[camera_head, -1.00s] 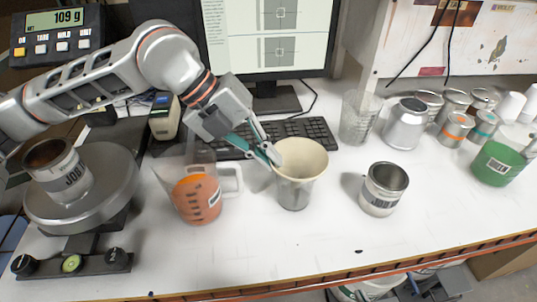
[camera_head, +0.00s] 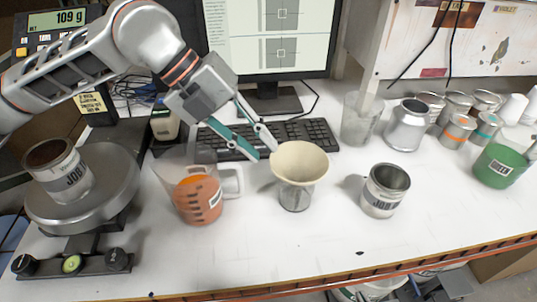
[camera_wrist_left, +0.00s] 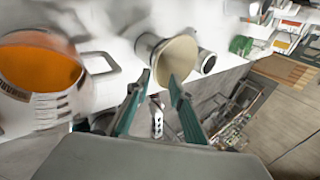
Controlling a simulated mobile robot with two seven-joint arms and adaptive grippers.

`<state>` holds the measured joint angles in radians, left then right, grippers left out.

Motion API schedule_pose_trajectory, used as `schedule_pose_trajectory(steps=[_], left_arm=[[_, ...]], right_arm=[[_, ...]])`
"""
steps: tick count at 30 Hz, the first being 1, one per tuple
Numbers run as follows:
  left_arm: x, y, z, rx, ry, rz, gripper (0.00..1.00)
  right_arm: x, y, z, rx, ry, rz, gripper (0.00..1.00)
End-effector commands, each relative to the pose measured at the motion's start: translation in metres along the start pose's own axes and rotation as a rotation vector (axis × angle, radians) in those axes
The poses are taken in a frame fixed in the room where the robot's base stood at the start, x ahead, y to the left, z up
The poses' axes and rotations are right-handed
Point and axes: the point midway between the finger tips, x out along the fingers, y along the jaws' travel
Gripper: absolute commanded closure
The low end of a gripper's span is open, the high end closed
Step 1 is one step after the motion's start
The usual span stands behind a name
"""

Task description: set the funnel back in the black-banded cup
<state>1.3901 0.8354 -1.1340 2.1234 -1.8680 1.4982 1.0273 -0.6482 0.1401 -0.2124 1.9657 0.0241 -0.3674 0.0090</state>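In the left wrist view the funnel (camera_wrist_left: 178,58) lies ahead, past the spread fingertips of the left gripper (camera_wrist_left: 160,80). My right gripper is not in view.
An orange-filled measuring jug (camera_head: 198,198) stands close left of the cup. A JOB can (camera_head: 384,190) stands to the right, and a clear beaker (camera_head: 358,125) behind it. The keyboard (camera_head: 285,135) lies behind. The front of the bench is mostly clear.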

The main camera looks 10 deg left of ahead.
Motion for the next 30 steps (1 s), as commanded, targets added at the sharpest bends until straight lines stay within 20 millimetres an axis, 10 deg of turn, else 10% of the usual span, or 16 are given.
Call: schedule_pose_trajectory(steps=[12, 30], left_arm=[[-0.072, 0.000, 0.001, 0.000, -0.004, -0.001, 0.78], [-0.080, 0.000, 0.000, 0.000, 0.000, -0.001, 0.78]], right_arm=[[0.004, -0.002, 0.011, 0.000, -0.010, -0.002, 1.00], [0.004, -0.002, 0.009, 0.000, -0.006, -0.001, 1.00]])
